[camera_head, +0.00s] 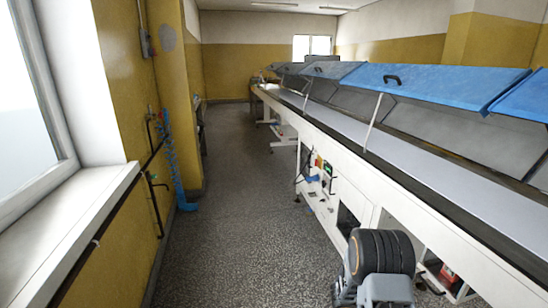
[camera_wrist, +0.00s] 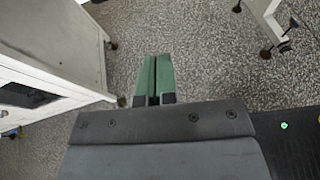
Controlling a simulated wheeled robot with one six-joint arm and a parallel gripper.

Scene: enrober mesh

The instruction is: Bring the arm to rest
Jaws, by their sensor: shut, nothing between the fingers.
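My gripper (camera_wrist: 153,80) shows in the wrist view with its two green fingers side by side and shut, with nothing between them. It points out over bare speckled floor. In the head view part of my arm, grey with a black ribbed section, stands at the lower right in front of the machine's side. The gripper itself is not visible in the head view.
A long white enrober line (camera_head: 327,213) with raised blue lids (camera_head: 430,82) runs along the right. A window sill (camera_head: 62,235) and yellow wall with a coiled blue hose (camera_head: 175,160) are on the left. The speckled floor aisle (camera_head: 237,190) between is clear. White machine legs (camera_wrist: 268,22) stand near the gripper.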

